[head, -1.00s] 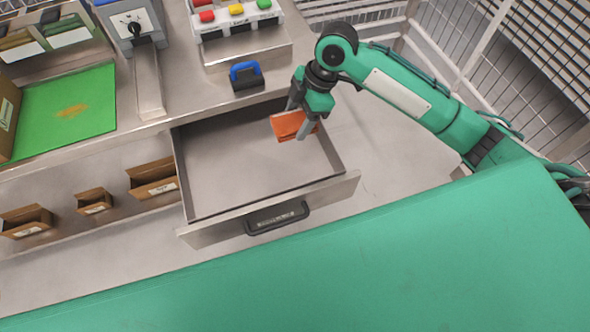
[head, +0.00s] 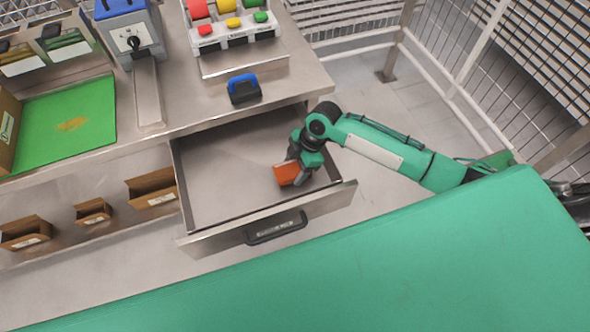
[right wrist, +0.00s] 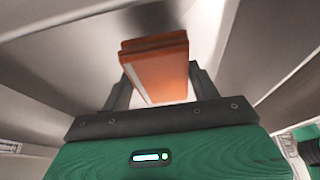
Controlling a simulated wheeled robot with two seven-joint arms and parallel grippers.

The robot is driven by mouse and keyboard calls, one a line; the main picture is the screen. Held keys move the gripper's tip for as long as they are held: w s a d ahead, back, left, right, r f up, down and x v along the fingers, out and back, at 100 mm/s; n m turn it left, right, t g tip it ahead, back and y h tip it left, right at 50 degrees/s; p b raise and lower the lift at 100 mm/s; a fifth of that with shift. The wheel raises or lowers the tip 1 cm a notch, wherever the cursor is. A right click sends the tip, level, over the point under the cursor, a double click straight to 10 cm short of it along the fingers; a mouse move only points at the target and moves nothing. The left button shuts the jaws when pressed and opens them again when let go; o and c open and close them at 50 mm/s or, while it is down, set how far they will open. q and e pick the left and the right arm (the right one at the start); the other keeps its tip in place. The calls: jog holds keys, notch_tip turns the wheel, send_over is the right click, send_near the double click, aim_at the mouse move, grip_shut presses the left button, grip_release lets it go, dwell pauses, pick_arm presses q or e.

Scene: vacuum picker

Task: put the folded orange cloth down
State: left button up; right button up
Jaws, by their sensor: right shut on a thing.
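The folded orange cloth (head: 287,173) is held by my right gripper (head: 297,175) inside the open drawer (head: 225,175), toward its right side. In the right wrist view the cloth (right wrist: 158,66) sits between the two dark fingers (right wrist: 158,88), which are shut on it. I cannot tell whether the cloth touches the drawer floor. My left gripper is not in view.
The drawer's front with its black handle (head: 276,227) faces me. The left part of the drawer is empty. On the worktop above are a green mat (head: 68,125), a blue-and-black item (head: 244,88) and colored buttons (head: 232,22). Small cardboard boxes (head: 152,190) stand left of the drawer.

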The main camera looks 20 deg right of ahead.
jog(key=shift+f, duration=1.3)
jog(key=shift+f, duration=0.15)
jog(key=o, duration=0.9)
jog(key=shift+o, duration=0.2)
jog(key=b+v, duration=0.1)
jog(key=v, duration=1.1)
